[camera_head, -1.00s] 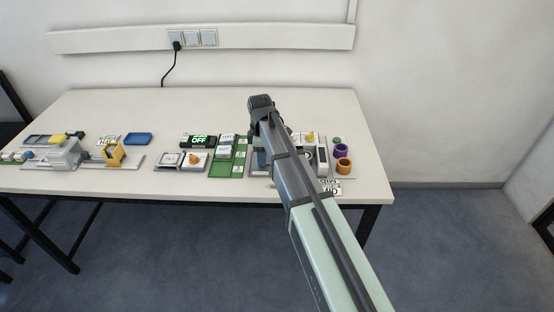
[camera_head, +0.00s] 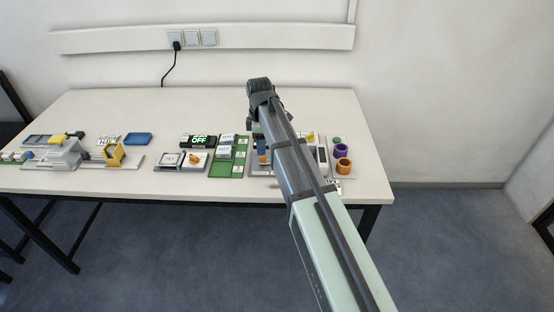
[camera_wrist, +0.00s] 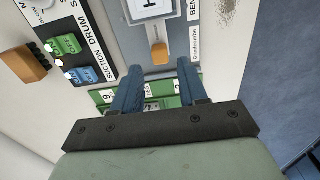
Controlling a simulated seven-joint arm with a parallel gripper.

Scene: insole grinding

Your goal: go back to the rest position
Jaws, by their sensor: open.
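My gripper (camera_wrist: 159,68) shows in the wrist view with its two blue fingers apart and nothing held between them. Beyond the fingertips is a grey panel with an orange knob (camera_wrist: 159,53). A green tray with white number labels (camera_wrist: 106,96) shows partly behind the fingers. In the head view my arm reaches from the lower right over the right part of the table (camera_head: 310,103).
Purple (camera_head: 341,150) and orange (camera_head: 343,166) rings lie to the right. A grey machine (camera_head: 62,154) is at far left. The back of the table is clear.

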